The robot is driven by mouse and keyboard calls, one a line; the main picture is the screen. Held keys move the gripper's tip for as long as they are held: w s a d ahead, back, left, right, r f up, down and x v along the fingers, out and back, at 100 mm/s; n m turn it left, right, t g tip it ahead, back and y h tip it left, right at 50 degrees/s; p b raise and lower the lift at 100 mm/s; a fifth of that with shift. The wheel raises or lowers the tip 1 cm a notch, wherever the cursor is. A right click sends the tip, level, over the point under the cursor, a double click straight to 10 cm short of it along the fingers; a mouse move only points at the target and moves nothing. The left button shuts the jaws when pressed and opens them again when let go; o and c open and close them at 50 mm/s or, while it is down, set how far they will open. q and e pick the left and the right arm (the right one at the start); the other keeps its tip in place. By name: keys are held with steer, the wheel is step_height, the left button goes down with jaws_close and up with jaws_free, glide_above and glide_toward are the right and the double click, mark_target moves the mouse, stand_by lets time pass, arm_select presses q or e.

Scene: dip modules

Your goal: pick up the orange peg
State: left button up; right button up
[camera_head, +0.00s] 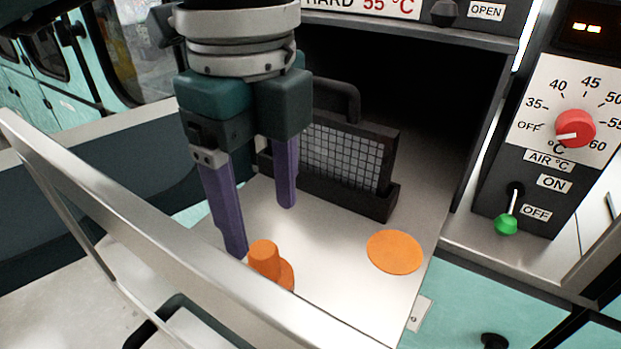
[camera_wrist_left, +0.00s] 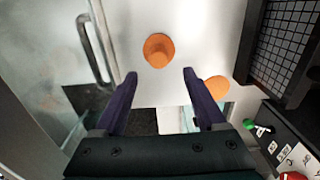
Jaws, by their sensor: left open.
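The orange peg (camera_head: 264,258) stands upright on the metal plate, on a wider orange round base. A metal bar in front hides its lower edge in the head view. In the left wrist view the peg (camera_wrist_left: 158,50) shows from above, beyond and between the fingertips. My left gripper (camera_head: 262,230) is open and empty, with its purple fingers pointing down. In the head view its fingers hang behind and above the peg. The wrist view also shows the open left gripper (camera_wrist_left: 160,75). My right gripper is not in view.
A flat orange disc (camera_head: 395,252) lies on the plate (camera_head: 340,285) to the right of the peg. A black framed grid (camera_head: 345,160) stands behind. A long metal bar (camera_head: 170,235) crosses the front. A control panel (camera_head: 550,150) with a red knob and green-tipped switch is at right.

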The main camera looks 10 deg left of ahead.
mark_target(266, 251)
arm_select(q)
steer(key=shift+f, duration=0.85)
steer(key=shift+f+p, duration=0.35)
steer(key=shift+p, duration=0.15)
step_height(266, 251, down, 4)
steer(key=shift+a+r+p, duration=0.1)
steer(key=shift+a+p, duration=0.05)
steer(key=shift+p, duration=0.5)
steer(key=shift+f, duration=0.45)
jaws_close()
